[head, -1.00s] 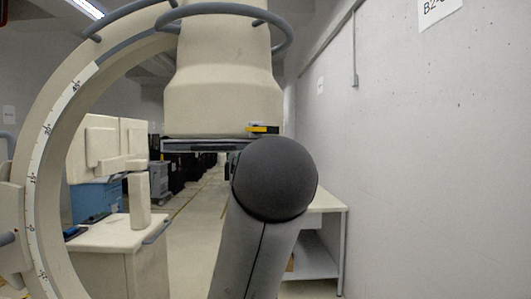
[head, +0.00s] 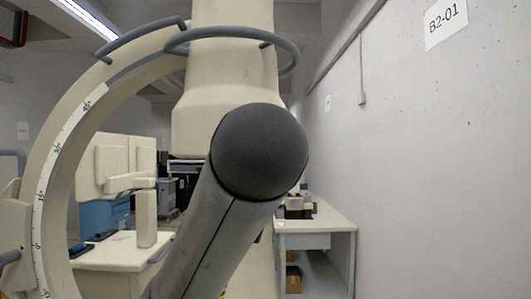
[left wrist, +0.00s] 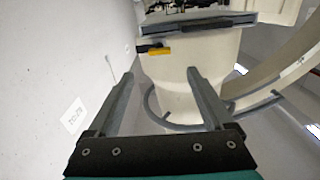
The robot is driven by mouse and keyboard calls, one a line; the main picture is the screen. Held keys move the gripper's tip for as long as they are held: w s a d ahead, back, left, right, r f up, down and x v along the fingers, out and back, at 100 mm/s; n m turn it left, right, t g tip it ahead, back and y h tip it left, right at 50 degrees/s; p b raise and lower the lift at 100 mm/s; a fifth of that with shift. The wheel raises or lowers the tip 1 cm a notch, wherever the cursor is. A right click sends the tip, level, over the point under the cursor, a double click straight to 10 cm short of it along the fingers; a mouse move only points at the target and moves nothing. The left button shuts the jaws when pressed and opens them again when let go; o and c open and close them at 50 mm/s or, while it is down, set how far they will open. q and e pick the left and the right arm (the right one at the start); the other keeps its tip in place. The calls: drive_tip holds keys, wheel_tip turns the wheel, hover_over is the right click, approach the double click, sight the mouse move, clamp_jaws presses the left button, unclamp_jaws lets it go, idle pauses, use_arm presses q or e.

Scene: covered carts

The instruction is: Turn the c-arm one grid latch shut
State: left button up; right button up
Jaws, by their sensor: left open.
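The c-arm's cream housing (head: 228,60) stands in the middle of the head view, with its curved scale arm (head: 58,150) at left. My arm covers the latch in that view. The left wrist view shows the yellow and black latch (left wrist: 155,49) beside the edge of the dark flat grid plate (left wrist: 188,27) on the housing (left wrist: 195,75). My left gripper (left wrist: 158,72) is open and empty. The latch appears just beyond the fingertips, between them in the picture, with no clear contact. My right gripper is not in view.
A concrete wall (head: 430,160) rises close on the right. A white table (head: 325,222) with boxes stands behind my arm. A cream cart (head: 110,270) with monitors (head: 115,165) is at left. A grey ring rail (head: 200,35) circles the housing.

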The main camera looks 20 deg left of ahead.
use_arm(q)
drive_tip(key=p+x, duration=0.2)
drive_tip(key=x, duration=0.9)
drive_tip(key=shift+w+p, duration=0.35)
drive_tip(key=shift+p, duration=0.05)
drive_tip(key=shift+a, duration=0.1)
clamp_jaws()
